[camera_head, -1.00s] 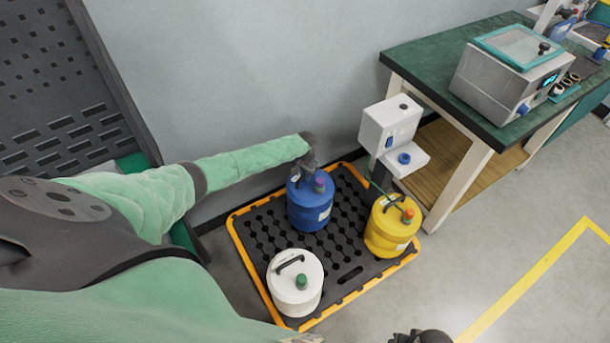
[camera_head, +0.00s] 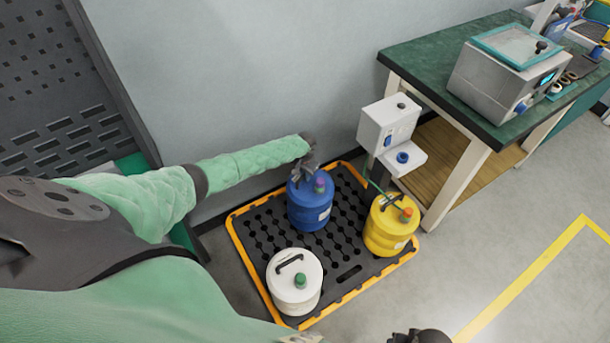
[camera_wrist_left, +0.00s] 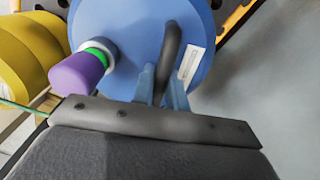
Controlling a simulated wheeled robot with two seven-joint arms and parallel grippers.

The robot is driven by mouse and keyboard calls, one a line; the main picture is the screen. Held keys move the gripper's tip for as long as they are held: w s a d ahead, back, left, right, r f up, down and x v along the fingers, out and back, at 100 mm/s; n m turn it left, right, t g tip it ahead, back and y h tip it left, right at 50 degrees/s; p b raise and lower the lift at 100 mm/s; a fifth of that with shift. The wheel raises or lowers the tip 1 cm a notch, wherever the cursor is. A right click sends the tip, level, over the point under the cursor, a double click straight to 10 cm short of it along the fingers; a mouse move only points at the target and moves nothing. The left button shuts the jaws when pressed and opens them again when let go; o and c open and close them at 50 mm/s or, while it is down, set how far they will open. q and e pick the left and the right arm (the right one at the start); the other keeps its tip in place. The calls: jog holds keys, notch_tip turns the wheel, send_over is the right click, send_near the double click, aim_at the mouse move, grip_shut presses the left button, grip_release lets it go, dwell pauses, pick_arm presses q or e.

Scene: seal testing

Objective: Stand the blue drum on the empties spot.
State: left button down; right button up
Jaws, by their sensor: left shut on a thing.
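The blue drum (camera_head: 310,207) with a purple cap stands upright at the back of the black spill tray with an orange rim (camera_head: 243,258). My left gripper (camera_head: 304,171) is at the drum's top. In the left wrist view the blue drum (camera_wrist_left: 128,30) fills the top middle, and my left gripper (camera_wrist_left: 163,92) is shut on its dark handle. I cannot make out a marked empties spot. A dark part at the bottom edge of the head view may be my right gripper, but its jaws do not show.
A yellow drum (camera_head: 388,232) stands at the tray's right, and a white drum (camera_head: 294,290) at its front left. A white dispenser box (camera_head: 388,124) on a post is behind the yellow drum. A green-topped bench (camera_head: 425,62) is at right. Yellow-lined floor (camera_head: 520,290) is clear.

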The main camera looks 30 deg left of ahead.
jog(key=shift+w+r, duration=0.2)
jog(key=shift+w, duration=0.25)
jog(key=shift+s, duration=0.1)
pick_arm(q)
jog(key=shift+a, duration=0.25)
pick_arm(e)
jog(key=shift+s+f, duration=0.15)
jog(key=shift+s, duration=0.4)
jog(key=shift+w, duration=0.2)
jog(key=shift+w+r, duration=0.25)
jog(key=shift+s, duration=0.1)
pick_arm(q)
jog(key=shift+f, duration=0.1)
pick_arm(e)
jog(key=shift+f, duration=0.1)
